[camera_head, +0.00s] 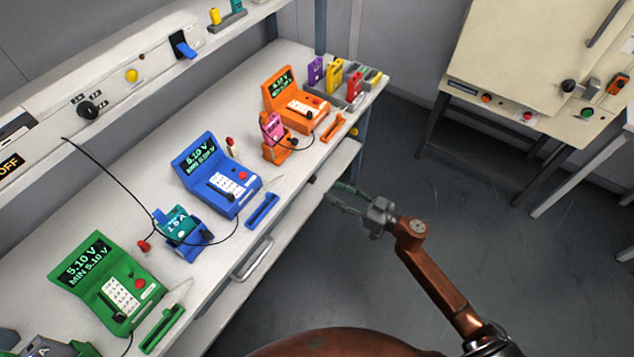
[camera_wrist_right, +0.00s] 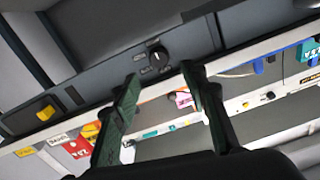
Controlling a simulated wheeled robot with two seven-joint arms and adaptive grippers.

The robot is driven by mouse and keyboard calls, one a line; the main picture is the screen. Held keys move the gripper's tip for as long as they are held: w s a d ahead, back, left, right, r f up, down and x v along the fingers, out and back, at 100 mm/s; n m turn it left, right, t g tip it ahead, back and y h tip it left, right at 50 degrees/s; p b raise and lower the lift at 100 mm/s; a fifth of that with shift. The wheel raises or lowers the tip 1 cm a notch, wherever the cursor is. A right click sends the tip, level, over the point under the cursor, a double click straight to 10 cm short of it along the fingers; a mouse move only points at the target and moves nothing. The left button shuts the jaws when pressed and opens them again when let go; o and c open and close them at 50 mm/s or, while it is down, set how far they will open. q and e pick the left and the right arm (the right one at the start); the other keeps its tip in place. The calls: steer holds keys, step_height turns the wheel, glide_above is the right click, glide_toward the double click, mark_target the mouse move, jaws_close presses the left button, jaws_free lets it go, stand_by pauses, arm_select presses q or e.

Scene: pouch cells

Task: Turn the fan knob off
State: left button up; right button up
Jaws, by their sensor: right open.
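A round black knob (camera_wrist_right: 158,55) with a white pointer mark and small unreadable labels sits on a dark panel in the right wrist view. It seems to be the dark knob (camera_head: 313,179) on the bench's front face in the head view. Another black knob (camera_head: 88,109) with labels is on the pale panel above the bench; I cannot read which one is the fan's. My right gripper (camera_head: 338,198) is open and empty in front of the bench, its fingers pointing at the front face. In its wrist view the fingers (camera_wrist_right: 157,82) flank the front knob, apart from it. My left gripper is out of view.
The bench (camera_head: 75,210) carries green, blue (camera_head: 215,175) and orange (camera_head: 295,100) testers and several coloured cells. A drawer handle (camera_head: 252,262) and a yellow part (camera_head: 353,131) are on its front. A cream cabinet (camera_head: 535,70) stands at right. The floor between is clear.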

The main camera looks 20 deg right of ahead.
mark_target(315, 180)
steer(key=b+x, duration=0.1)
steer(key=x, duration=0.5)
steer(key=shift+w+f+b, duration=0.1)
steer(key=shift+f+b, duration=0.05)
steer(key=shift+b, duration=0.15)
steer(key=shift+w+a, duration=0.35)
steer(key=shift+w, duration=0.05)
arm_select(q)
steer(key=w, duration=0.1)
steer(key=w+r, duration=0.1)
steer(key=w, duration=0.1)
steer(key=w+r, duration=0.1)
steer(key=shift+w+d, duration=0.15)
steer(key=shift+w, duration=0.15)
arm_select(e)
jaws_close()
